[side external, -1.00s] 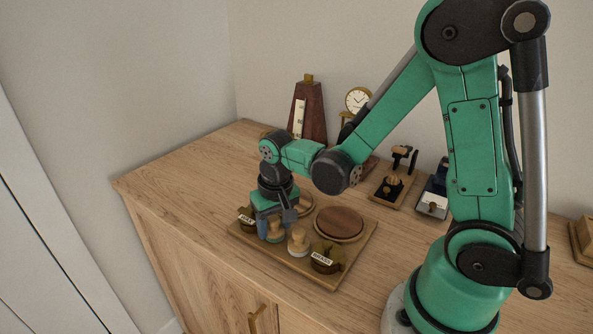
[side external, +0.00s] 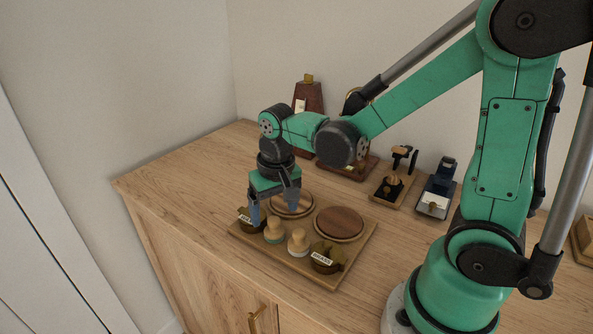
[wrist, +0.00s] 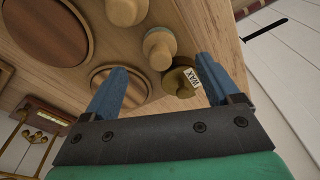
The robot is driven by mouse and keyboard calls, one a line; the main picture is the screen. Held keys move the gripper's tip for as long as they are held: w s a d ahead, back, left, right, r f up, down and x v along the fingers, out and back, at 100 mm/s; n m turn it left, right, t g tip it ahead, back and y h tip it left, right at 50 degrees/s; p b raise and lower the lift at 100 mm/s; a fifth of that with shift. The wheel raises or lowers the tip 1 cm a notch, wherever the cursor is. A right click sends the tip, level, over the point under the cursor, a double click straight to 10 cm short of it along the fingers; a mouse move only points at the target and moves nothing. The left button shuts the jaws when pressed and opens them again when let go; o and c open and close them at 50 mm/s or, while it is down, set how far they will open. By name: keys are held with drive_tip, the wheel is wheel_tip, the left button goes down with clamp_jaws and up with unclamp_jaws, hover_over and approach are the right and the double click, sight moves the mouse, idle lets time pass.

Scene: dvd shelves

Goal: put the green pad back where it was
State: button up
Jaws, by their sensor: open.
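The green pad (side external: 274,233), a round wooden knob on a green base, stands upright at the front of a wooden tray (side external: 362,249). It also shows in the wrist view (wrist: 160,47), between and beyond my fingertips. My gripper (side external: 274,206) is open and empty, just above the pad and apart from it. Its two blue fingers show in the wrist view (wrist: 162,74). A similar pad with a pale base (side external: 299,243) stands to the right of the green pad.
The tray also holds a jar labelled WAX (wrist: 178,83) at the left, a jar labelled BRASS (side external: 326,259) at the right, and two round wooden discs (side external: 340,223) (side external: 292,205) behind. A metronome (side external: 308,97) and small stands (side external: 394,187) are farther back. The cabinet top left of the tray is clear.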

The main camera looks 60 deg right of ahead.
sight(279, 235)
drive_tip(key=s+a+r+n+t, duration=0.2)
drive_tip(key=s+r+n+t, duration=0.1)
drive_tip(key=r+t, duration=0.3)
drive_tip(key=shift+s+r+n+y, duration=0.3)
drive_tip(key=shift+r+n, duration=0.25)
drive_tip(key=shift+n, duration=0.25)
idle(0.5)
